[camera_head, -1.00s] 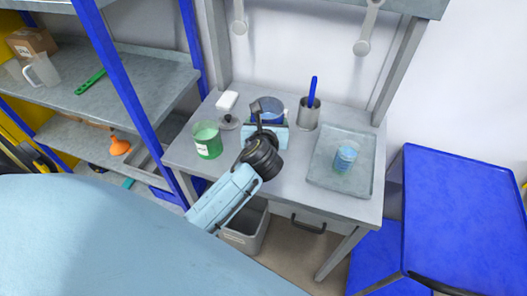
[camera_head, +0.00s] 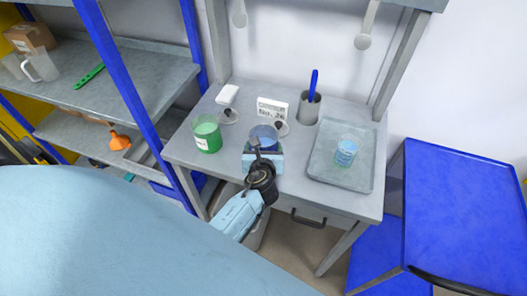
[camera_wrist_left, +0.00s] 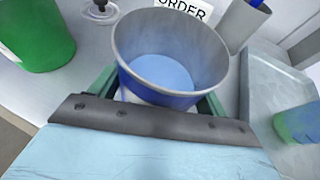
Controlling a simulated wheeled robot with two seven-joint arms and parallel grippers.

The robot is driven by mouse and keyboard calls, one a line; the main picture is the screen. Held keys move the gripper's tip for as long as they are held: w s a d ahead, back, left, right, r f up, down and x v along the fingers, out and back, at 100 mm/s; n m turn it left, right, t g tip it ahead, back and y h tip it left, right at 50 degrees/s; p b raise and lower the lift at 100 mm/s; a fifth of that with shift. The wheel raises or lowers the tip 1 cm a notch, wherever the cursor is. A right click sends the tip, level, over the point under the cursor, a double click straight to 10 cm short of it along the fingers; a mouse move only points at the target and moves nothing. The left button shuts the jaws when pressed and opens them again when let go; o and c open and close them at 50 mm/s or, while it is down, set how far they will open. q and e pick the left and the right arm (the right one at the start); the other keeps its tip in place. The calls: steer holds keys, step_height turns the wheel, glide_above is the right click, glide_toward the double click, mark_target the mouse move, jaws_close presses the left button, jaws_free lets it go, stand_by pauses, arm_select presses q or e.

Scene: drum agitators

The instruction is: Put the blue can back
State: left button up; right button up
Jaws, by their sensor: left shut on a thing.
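The blue can (camera_head: 264,132) is open-topped, with a light blue fill in it, and is upright or nearly so near the table's front edge. My left gripper (camera_head: 263,150) is shut on it from the front. In the left wrist view the can (camera_wrist_left: 170,66) fills the middle between green fingers. I cannot tell whether its bottom touches the table. My right gripper is not in view.
A green can (camera_head: 207,136) stands left on the grey table (camera_head: 290,165). Behind the blue can are a sign card (camera_head: 272,107) and a grey cup (camera_head: 308,108) with a blue handle.

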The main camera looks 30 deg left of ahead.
arm_select(q)
steer(key=shift+f, duration=0.25)
steer(key=shift+f, duration=0.15)
steer(key=o, duration=1.3)
steer(key=shift+r, duration=0.2)
steer(key=p+v, duration=0.1)
steer(key=v, duration=1.1)
steer(key=shift+f, duration=0.1)
